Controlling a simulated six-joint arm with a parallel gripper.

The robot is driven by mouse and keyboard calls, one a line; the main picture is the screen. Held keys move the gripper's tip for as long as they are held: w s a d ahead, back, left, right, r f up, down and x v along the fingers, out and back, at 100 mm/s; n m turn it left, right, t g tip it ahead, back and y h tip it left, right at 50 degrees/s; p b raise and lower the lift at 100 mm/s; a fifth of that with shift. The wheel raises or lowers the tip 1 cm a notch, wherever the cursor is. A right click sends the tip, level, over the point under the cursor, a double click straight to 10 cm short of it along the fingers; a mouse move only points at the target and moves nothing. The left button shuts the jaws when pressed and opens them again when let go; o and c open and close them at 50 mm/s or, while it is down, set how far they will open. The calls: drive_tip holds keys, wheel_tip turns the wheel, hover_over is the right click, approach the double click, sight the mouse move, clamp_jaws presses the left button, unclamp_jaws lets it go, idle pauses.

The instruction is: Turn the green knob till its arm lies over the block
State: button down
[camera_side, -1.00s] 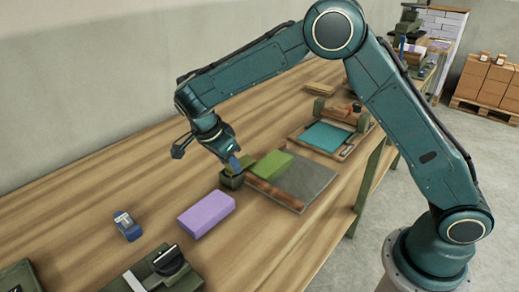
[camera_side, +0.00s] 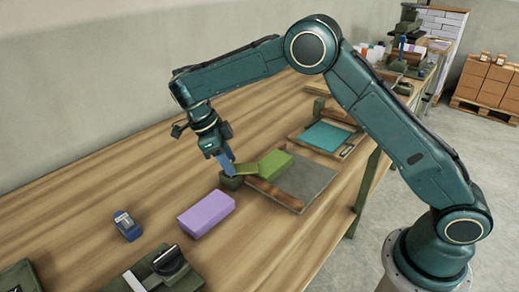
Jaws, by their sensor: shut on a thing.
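The green knob (camera_side: 232,182) is a small dark green base on the wooden table, with an olive-green arm (camera_side: 247,169) reaching right from its top. A brighter green block (camera_side: 276,163) lies at the right end of this arm, on the edge of a grey board. The arm's tip meets the block's left end; I cannot tell how far it overlaps the block. My gripper (camera_side: 229,167) comes down from above with blue fingers, shut on the green knob at its top. The fingers hide part of the knob.
The grey board (camera_side: 309,181) has a brown strip along its left edge. A purple block (camera_side: 206,214) lies in front. A small blue object (camera_side: 127,226) and a dark stamp-like device (camera_side: 168,264) are at lower left. The table behind my gripper, at left, is bare.

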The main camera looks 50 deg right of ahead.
drive_tip(key=shift+r, duration=0.1)
drive_tip(key=c, duration=0.9)
unclamp_jaws()
